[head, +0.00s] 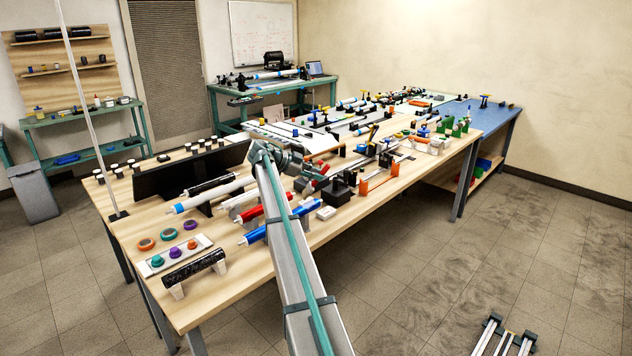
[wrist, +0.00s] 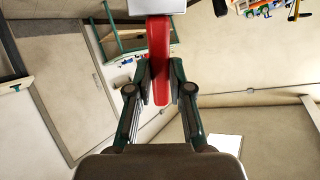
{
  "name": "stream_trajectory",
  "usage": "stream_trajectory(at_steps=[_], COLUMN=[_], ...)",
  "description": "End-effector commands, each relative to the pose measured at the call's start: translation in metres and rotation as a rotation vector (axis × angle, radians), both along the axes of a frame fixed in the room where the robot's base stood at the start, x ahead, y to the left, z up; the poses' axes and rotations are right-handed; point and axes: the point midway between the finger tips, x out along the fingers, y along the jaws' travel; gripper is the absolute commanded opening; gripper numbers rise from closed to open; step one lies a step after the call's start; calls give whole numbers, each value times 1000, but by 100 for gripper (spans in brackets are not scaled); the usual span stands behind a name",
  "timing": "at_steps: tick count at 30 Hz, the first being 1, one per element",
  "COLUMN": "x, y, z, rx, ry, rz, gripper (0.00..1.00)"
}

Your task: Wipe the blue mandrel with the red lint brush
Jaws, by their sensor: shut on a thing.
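My gripper (wrist: 160,80) is shut on the red handle of the lint brush (wrist: 159,50) in the wrist view, one finger on each side. A pale block-like end of the brush shows at the top edge of that view, partly cut off. In the head view my gripper (head: 300,163) is over the long wooden table, and the brush is hard to make out there. The blue mandrel (head: 307,206) lies near the table's front edge, with a white end at its left. My arm crosses in front of its middle and hides part of it.
A red mandrel (head: 250,214) and a white one (head: 210,195) lie behind the blue one. A black panel (head: 175,172) stands at the left. A black roll (head: 195,268) rests on supports at the front left. Many tools crowd the table to the right.

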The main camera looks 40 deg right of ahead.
Motion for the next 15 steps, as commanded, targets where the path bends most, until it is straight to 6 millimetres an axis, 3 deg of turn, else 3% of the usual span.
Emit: stream_trajectory(at_steps=[15], x=[3], y=[4], z=[47], rx=[0], ry=[1], rz=[5], gripper=[0])
